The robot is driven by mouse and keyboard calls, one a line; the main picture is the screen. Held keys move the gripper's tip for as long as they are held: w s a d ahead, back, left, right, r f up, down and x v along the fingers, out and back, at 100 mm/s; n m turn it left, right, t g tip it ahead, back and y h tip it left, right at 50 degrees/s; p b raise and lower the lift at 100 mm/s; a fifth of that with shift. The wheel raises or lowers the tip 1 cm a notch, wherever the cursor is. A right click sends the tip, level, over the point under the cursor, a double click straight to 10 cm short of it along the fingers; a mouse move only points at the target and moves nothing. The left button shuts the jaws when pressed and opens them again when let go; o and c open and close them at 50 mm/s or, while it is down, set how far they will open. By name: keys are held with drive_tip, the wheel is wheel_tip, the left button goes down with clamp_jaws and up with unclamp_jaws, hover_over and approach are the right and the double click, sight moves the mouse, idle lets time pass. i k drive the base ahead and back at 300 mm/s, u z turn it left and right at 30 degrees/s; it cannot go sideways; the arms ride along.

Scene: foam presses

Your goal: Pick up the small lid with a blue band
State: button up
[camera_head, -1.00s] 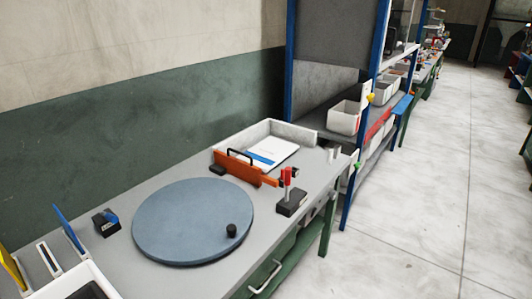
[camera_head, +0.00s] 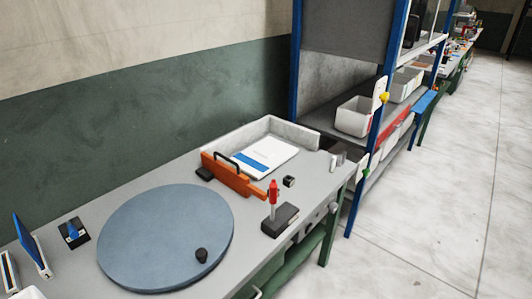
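A flat white piece with a blue band (camera_head: 262,160) lies inside a grey-walled tray (camera_head: 243,130) at the far end of the bench. It looks like the lid, though I cannot tell its size or thickness for sure. An orange block with a black handle (camera_head: 228,176) stands along the tray's near side, close to the white piece. My gripper is not in view.
A blue-grey round disc with a black knob (camera_head: 165,235) covers the bench's middle. A red-topped post on a dark base (camera_head: 278,219) and a small dark cube (camera_head: 289,181) stand near the right edge. Shelving with white bins (camera_head: 355,117) rises beyond; floor at right is clear.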

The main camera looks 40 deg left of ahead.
sight(257, 161)
drive_tip(key=z, duration=0.05)
drive_tip(key=i, duration=2.4)
drive_tip(key=u, duration=2.7)
